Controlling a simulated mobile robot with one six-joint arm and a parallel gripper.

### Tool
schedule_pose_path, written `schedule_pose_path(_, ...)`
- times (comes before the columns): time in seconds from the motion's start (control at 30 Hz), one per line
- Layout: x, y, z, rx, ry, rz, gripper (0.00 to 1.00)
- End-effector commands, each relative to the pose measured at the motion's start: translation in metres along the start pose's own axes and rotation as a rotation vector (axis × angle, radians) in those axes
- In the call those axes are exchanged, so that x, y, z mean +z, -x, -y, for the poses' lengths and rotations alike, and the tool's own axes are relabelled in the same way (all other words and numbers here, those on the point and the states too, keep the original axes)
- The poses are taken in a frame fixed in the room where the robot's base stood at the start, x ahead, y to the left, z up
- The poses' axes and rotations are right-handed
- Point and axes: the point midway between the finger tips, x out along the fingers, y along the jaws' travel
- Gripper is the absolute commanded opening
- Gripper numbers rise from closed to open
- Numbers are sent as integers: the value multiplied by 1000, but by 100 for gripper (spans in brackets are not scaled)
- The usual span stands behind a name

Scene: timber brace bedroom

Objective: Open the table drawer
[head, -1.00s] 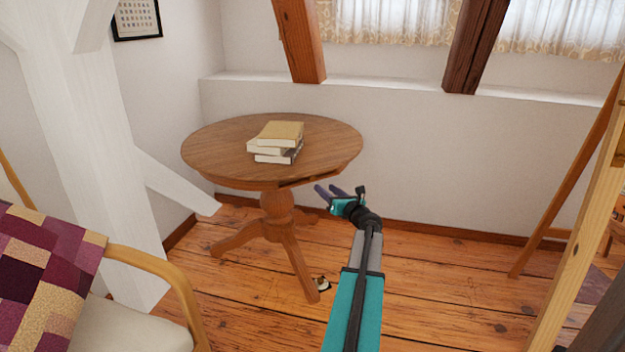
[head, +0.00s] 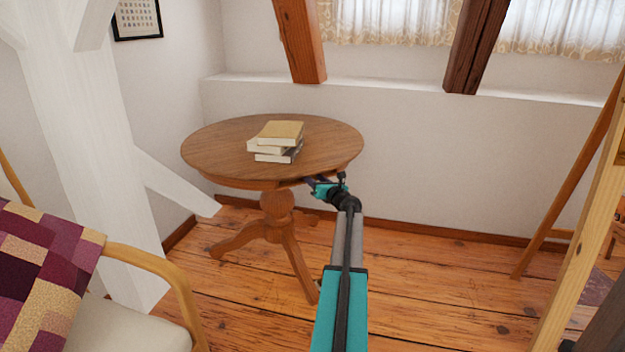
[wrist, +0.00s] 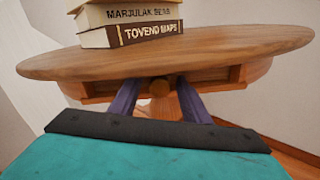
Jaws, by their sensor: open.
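The round wooden table (head: 215,150) stands on a turned pedestal in the head view. A dark band lies under the rim; I cannot tell whether the drawer stands slightly out. My gripper (head: 309,182) is at the table's front right edge, just below the top. Its two purple fingers (wrist: 158,90) are apart, one on each side of the knob. I see no clear contact. In the head view my gripper and the rim mostly hide the drawer.
Several books (head: 278,140) are stacked on the tabletop. A chair with a patchwork cushion (head: 45,265) stands at the front left. A white timber post (head: 90,160) is at the left, and a wooden frame (head: 575,230) at the right. The floor right of the table is clear.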

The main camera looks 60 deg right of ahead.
Motion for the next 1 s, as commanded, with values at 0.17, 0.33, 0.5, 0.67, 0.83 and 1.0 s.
schedule_pose_path(0.17, 0, -8, 1, 0, 0, 0, 43)
schedule_pose_path(0.33, 0, -8, 0, -1, 0, 0, 43)
schedule_pose_path(0.5, 0, -8, 1, -1, 0, 1, 40)
schedule_pose_path(0.67, 0, -8, 1, -1, 0, 1, 12)
schedule_pose_path(0.83, 0, -8, 1, -1, -1, 1, 0)
schedule_pose_path(1.0, 0, -7, 0, 0, -1, 0, 0)
